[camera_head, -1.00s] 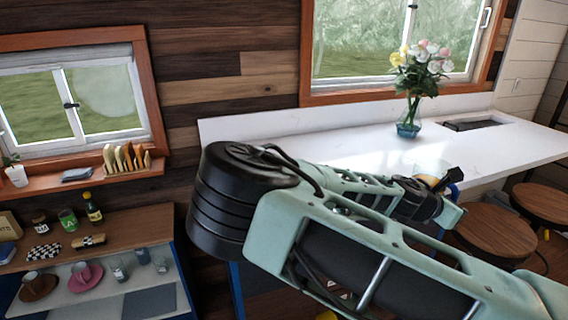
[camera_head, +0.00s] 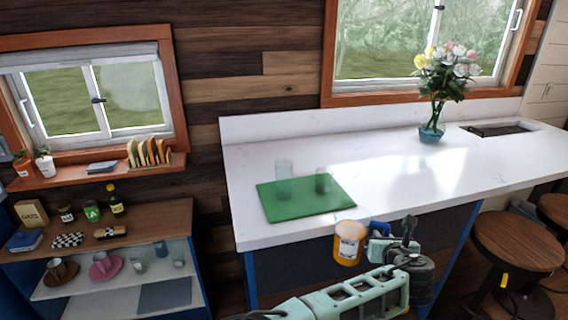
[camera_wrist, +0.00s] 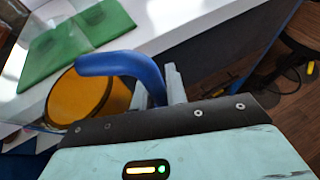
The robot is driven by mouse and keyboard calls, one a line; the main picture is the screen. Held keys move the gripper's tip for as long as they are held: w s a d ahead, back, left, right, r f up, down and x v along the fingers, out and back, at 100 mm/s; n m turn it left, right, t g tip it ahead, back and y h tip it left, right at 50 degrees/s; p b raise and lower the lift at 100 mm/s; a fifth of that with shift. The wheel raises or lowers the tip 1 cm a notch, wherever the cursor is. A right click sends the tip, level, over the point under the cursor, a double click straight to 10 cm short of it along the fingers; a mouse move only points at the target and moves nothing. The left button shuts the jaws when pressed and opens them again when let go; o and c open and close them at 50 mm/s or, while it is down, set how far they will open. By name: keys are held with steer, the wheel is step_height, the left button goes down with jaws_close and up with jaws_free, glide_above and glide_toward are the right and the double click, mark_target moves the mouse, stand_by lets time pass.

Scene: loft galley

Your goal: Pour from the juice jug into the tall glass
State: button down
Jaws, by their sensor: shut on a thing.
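The juice jug (camera_head: 349,243) holds orange juice and has a pale label and a blue handle. My gripper (camera_head: 378,232) is shut on the handle and holds the jug in front of the counter's front edge. In the wrist view the blue handle (camera_wrist: 125,66) runs between my fingers (camera_wrist: 160,88), and the orange juice in the jug (camera_wrist: 82,100) shows beside it. The jug looks about upright. The tall glass (camera_head: 284,178) stands on a green mat (camera_head: 310,207) on the counter. A shorter glass (camera_head: 323,180) stands to its right on the mat.
The white counter (camera_head: 390,180) is clear right of the mat up to a flower vase (camera_head: 431,131) and a sink (camera_head: 497,129). Wooden stools (camera_head: 515,240) stand at the right. A shelf (camera_head: 100,235) with cups and jars stands at the left.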

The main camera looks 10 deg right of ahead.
mark_target(364, 240)
steer(key=shift+w+a+f+n+t+y, duration=0.15)
steer(key=shift+w+a+f+n+y, duration=0.25)
steer(key=shift+a+n+y, duration=0.2)
steer(key=shift+w+a+f+n+t+y, duration=0.1)
steer(key=shift+w+a+f+n+y, duration=0.3)
steer(key=shift+a+y, duration=0.25)
steer(key=shift+w+a+f+n+t+y, duration=0.15)
steer(key=shift+w+a+f+n+y, duration=0.25)
steer(key=shift+a+n+y, duration=0.2)
